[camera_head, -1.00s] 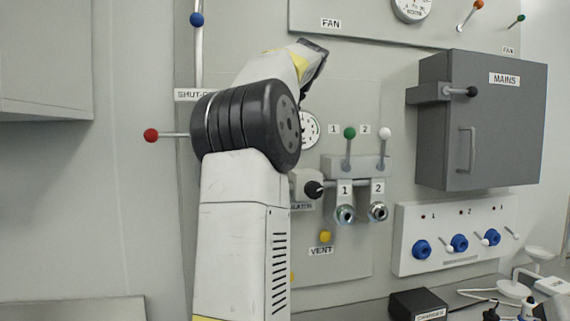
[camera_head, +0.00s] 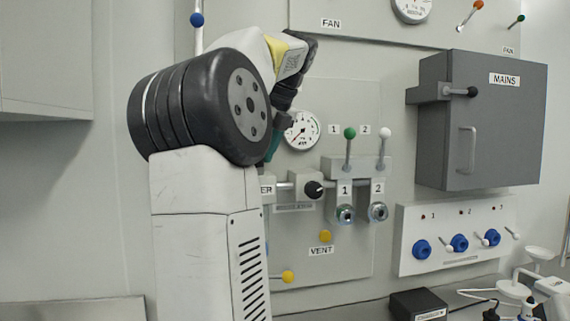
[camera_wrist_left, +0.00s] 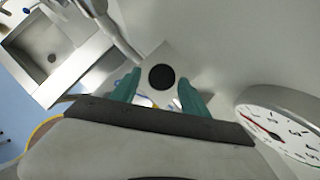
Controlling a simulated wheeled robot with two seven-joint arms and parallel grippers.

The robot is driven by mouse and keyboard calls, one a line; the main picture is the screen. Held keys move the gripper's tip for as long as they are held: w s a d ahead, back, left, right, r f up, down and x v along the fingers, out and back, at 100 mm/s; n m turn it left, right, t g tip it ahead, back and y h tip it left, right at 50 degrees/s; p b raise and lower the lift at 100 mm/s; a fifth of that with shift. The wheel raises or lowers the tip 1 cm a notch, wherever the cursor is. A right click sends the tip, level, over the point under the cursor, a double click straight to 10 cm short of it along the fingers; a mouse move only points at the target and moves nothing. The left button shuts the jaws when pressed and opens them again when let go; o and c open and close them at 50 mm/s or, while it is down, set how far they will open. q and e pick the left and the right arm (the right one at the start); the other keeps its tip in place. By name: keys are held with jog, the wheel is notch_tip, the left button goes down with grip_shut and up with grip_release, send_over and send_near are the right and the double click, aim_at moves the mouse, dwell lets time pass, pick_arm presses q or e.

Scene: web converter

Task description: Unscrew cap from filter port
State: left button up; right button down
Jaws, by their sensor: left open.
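In the left wrist view a round black cap-like disc (camera_wrist_left: 161,77) sits on a pale square block (camera_wrist_left: 181,58). My left gripper (camera_wrist_left: 160,80) is open, with one teal finger on each side of the disc. I cannot tell whether the fingers touch it. In the head view my left gripper (camera_head: 272,150) points down beside the gauge, mostly hidden by my arm. A label ending in "ER" (camera_head: 267,190) shows at the arm's edge; the port there is hidden behind my arm. My right gripper is not in view.
The round gauge (camera_head: 302,131) is close to the gripper, also large in the wrist view (camera_wrist_left: 283,122). A black knob (camera_head: 313,189) and levers with green (camera_head: 350,133) and white balls stand to the right. A grey MAINS box (camera_head: 490,130) juts out farther right.

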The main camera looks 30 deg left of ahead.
pick_arm(q)
jog(key=shift+m, duration=0.4)
jog(key=shift+s+m+t+h, duration=0.25)
jog(key=shift+m+t, duration=0.35)
jog(key=shift+m, duration=0.3)
jog(key=shift+w+m+t, duration=0.1)
jog(key=shift+m+t, duration=0.2)
jog(key=shift+m, duration=0.3)
jog(key=shift+a, duration=0.1)
jog(key=m+t+h, duration=0.1)
jog(key=m, duration=0.2)
jog(key=shift+a, duration=0.1)
grip_shut()
jog(key=shift+n+g+y, duration=0.45)
jog(key=shift+n+g, duration=0.25)
jog(key=shift+n, duration=1.3)
